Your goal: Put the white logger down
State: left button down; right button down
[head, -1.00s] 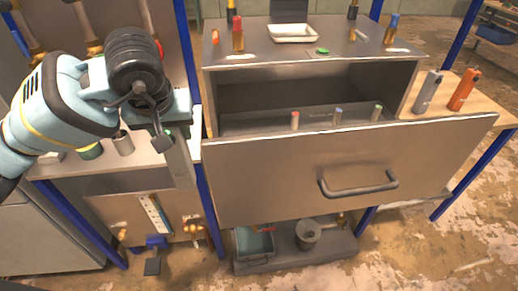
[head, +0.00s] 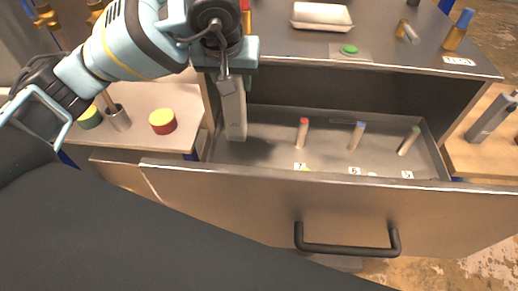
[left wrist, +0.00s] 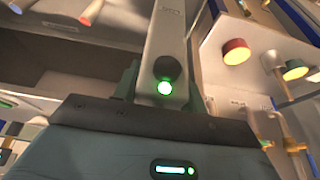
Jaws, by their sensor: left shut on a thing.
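My left gripper (head: 230,80) is shut on the white logger (head: 234,115), a pale upright slab. The logger hangs end-down inside the left part of the open drawer (head: 215,205). I cannot tell whether its lower end touches the drawer floor. In the left wrist view the logger (left wrist: 165,35) rises between the fingers, with a dark round knob and a lit green light near the grip. My right gripper is not in view.
A white tray (head: 321,17) and green button (head: 349,49) are on top. A red-and-yellow button (head: 162,121) sits left.

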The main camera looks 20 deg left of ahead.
aim_at(239, 112)
pick_arm(q)
jog(key=shift+w+d, duration=0.25)
jog(key=shift+w, duration=0.15)
jog(key=shift+s+a+f, duration=0.1)
jog(key=shift+f, duration=4.95)
jog(key=c, duration=0.8)
grip_release()
jog(key=shift+r, duration=0.45)
jog(key=p+v, duration=0.1)
jog(key=v, duration=1)
jog(key=shift+s+r, duration=0.1)
jog(key=shift+s, duration=0.2)
